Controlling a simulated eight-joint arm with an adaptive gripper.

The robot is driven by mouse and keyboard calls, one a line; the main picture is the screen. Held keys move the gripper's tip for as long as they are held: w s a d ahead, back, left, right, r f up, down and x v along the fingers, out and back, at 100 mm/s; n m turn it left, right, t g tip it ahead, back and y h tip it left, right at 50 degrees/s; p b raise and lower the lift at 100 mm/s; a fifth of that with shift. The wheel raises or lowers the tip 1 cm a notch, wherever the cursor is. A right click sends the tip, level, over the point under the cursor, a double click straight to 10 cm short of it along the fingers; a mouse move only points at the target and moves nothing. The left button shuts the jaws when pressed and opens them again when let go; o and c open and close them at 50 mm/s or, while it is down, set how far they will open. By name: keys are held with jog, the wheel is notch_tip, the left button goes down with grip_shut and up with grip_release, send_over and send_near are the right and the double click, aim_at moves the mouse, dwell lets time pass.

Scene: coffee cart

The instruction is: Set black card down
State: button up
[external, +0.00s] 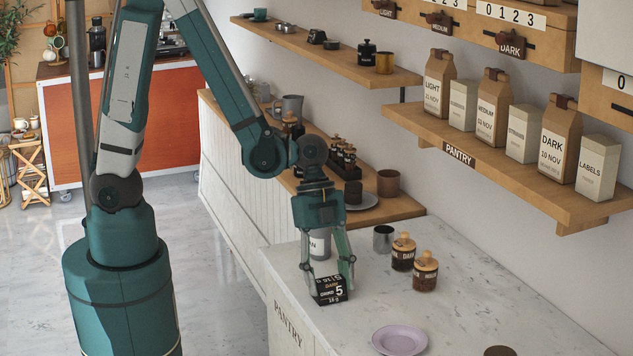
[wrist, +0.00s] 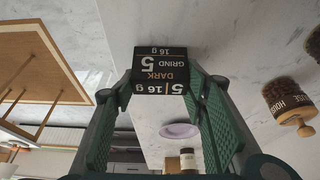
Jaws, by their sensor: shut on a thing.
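The black card (external: 331,291) is a small black block-like piece printed with "DARK", "GRIND 5" and "16 g". My gripper (external: 331,284) is shut on it, one finger on each side, pointing down at the near-left part of the pale marble counter (external: 375,300). The card is at or just above the counter top; I cannot tell whether it touches. In the wrist view, the card (wrist: 160,66) sits between the green finger pads of my gripper (wrist: 160,84), with its lettering upside down on one face.
Behind my gripper stands a white canister (external: 319,243), partly hidden. A lilac plate (external: 399,341) lies nearer. Bare counter lies between the card and the plate.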

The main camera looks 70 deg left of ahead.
jog(key=shift+f, duration=0.2)
jog(key=o, duration=0.8)
jog(key=shift+c, duration=0.2)
jog(key=shift+r, duration=0.35)
jog(key=p+v, duration=0.1)
jog(key=v, duration=1)
jog(key=shift+a+r+p, duration=0.25)
jog(key=shift+r+p, duration=0.05)
jog(key=shift+p, duration=0.05)
jog(key=shift+a, duration=0.1)
jog(key=s+a+r+n+t+y, duration=0.1)
jog(key=a+r+n+t, duration=0.1)
jog(key=a+r+n, duration=0.3)
jog(key=s+a+r+n+t+y, duration=0.1)
jog(key=a+r+n, duration=0.4)
jog(key=a, duration=0.6)
jog(key=s+a+r+n+t+y, duration=0.1)
jog(key=a+r+n+t, duration=0.3)
jog(key=a+n, duration=0.4)
jog(key=shift+r+y, duration=0.4)
jog(key=shift+y, duration=0.3)
